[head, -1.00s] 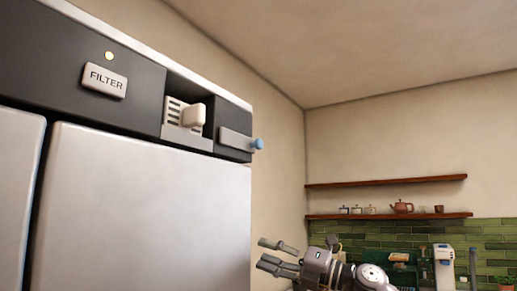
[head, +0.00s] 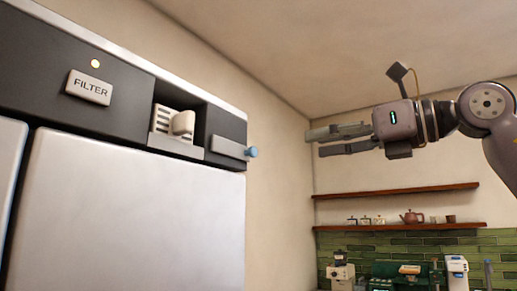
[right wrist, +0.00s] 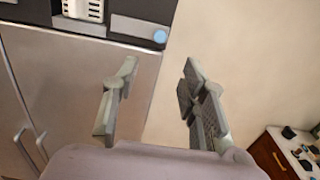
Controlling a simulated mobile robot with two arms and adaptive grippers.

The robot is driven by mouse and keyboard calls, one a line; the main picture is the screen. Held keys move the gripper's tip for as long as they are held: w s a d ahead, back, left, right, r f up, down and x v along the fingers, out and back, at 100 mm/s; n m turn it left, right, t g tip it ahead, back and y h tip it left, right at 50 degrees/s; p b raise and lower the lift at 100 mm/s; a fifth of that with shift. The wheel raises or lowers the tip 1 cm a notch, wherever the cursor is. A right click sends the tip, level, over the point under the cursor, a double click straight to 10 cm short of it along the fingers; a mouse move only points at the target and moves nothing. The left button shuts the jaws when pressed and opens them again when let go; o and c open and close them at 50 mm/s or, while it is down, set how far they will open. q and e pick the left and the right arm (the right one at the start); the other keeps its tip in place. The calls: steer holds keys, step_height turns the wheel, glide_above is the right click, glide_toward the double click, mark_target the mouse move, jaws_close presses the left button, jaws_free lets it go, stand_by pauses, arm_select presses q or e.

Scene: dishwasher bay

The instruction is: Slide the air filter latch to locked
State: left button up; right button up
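The air filter latch (head: 228,147) is a grey bar at the right end of the dark top panel, with a blue knob (head: 252,152) at its right end. In the right wrist view the latch (right wrist: 138,27) and its knob (right wrist: 159,37) show ahead of the fingers. The white slatted air filter (head: 175,124) sits in a recess left of the latch; it also shows in the right wrist view (right wrist: 83,9). My right gripper (head: 310,143) is open and empty, right of the knob and apart from it. My left gripper is not in view.
A FILTER label (head: 89,87) and a small round light (head: 95,63) are on the panel. Pale doors (head: 135,210) lie below. Wooden shelves (head: 400,190) with a teapot (head: 412,216) are on the far wall. The space between gripper and knob looks clear.

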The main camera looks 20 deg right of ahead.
mark_target(255, 151)
steer(key=p+x, duration=0.4)
steer(key=x, duration=1)
steer(key=shift+c, duration=0.6)
jaws_close()
steer(key=s+a+b, duration=0.1)
steer(key=a+b, duration=0.1)
steer(key=s+a+b, duration=0.2)
steer(key=shift+s+a+f, duration=0.1)
steer(key=shift+s+a, duration=0.05)
steer(key=shift+a, duration=0.1)
steer(key=shift+d, duration=0.1)
steer(key=shift+o, duration=0.6)
jaws_free()
